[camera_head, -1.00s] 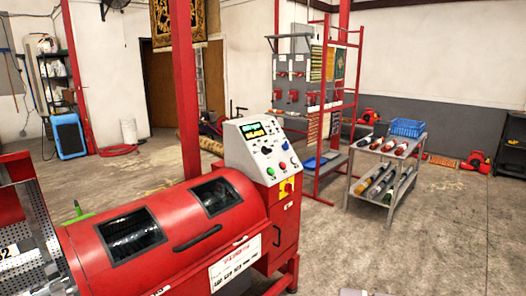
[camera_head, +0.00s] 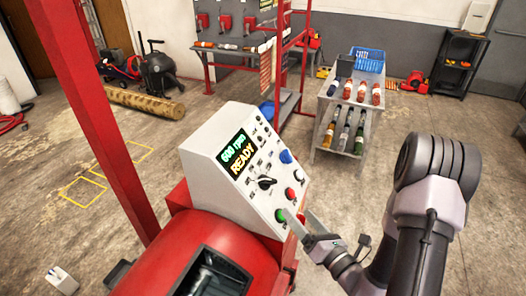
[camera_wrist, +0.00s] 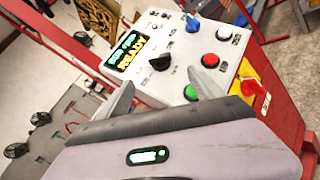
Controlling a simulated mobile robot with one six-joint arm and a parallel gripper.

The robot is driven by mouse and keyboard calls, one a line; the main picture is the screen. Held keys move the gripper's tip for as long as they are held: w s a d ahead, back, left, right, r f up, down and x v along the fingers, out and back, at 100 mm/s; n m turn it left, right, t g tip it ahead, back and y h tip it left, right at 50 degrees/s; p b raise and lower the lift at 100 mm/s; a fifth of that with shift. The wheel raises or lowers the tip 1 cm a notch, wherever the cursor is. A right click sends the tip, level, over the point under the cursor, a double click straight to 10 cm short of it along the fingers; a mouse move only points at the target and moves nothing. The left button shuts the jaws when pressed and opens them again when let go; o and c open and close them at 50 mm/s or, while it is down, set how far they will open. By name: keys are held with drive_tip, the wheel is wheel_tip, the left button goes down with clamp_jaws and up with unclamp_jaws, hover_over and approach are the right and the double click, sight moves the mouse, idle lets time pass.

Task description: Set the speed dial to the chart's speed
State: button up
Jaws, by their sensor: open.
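The slanted white control panel (camera_head: 222,150) tops the red machine. Its display (camera_head: 237,156) seems to read 600 rpm and READY. A black pointer dial (camera_head: 265,183) sits right of and below the display; it also shows in the wrist view (camera_wrist: 160,62). My gripper (camera_head: 302,220) is open and empty beside the panel's lower right edge, near the green button (camera_head: 280,215). In the wrist view my two fingertips (camera_wrist: 163,88) stand apart below the black dial, with the panel beyond. I cannot make out a speed chart in either current view.
A red button (camera_head: 290,193) and a blue knob (camera_head: 286,156) sit near the dial. A red switch on yellow (camera_wrist: 253,88) is on the panel's side. A red post (camera_head: 95,120) stands left. A bottle cart (camera_head: 343,158) is behind; floor between is clear.

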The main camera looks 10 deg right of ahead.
sight(272, 182)
drive_tip(key=b+x, duration=0.5)
drive_tip(key=x, duration=1.1)
drive_tip(key=shift+r, duration=0.15)
drive_tip(key=shift+c, duration=0.3)
drive_tip(key=c, duration=1.3)
